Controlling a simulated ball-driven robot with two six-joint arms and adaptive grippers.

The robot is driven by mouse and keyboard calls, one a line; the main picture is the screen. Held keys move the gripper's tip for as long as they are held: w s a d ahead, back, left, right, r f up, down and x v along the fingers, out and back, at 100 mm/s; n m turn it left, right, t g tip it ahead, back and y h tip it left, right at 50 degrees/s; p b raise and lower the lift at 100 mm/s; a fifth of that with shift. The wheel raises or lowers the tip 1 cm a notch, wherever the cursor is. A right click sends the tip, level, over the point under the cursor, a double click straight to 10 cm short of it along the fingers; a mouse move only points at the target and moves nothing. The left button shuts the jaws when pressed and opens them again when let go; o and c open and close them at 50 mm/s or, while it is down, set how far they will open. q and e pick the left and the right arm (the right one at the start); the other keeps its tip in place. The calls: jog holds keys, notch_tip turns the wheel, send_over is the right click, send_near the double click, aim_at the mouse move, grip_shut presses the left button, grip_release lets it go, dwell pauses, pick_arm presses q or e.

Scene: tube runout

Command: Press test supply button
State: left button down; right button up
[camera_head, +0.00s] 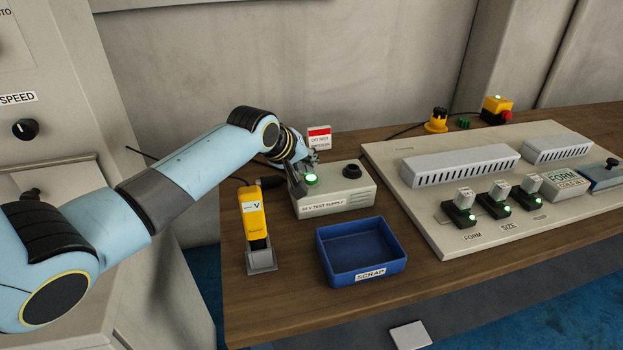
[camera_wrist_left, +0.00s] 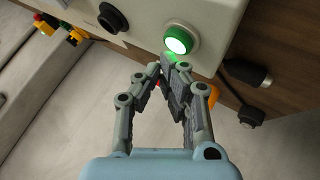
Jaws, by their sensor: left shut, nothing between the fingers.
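The test supply (camera_head: 335,197) is a pale box labelled "24 V TEST SUPPLY" on the wooden bench. Its green button (camera_head: 311,179) is lit and has a pale ring. In the left wrist view the lit button (camera_wrist_left: 179,40) sits just beyond the fingertips. My left gripper (camera_head: 298,187) is shut and empty, at the box's left side close to the button. In the left wrist view its fingertips (camera_wrist_left: 168,68) meet just short of the button; I cannot tell whether they touch it. My right gripper is not in view.
A yellow meter (camera_head: 254,218) stands in a grey holder left of the box. A blue scrap tray (camera_head: 361,251) is in front. A large panel (camera_head: 440,233) with switches fills the right. A red-and-white sign (camera_head: 319,137) and a yellow emergency stop (camera_head: 496,110) stand behind.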

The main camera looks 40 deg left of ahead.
aim_at(308, 177)
pick_arm(q)
jog(key=shift+f, duration=0.65)
dwell(0.6)
jog(key=shift+r+p, duration=1)
jog(key=shift+r, duration=0.05)
jog(key=shift+f, duration=0.1)
jog(key=shift+r+p, duration=0.3)
notch_tip(308, 177, up, 6)
jog(key=p, duration=0.6)
jog(key=shift+f, duration=0.25)
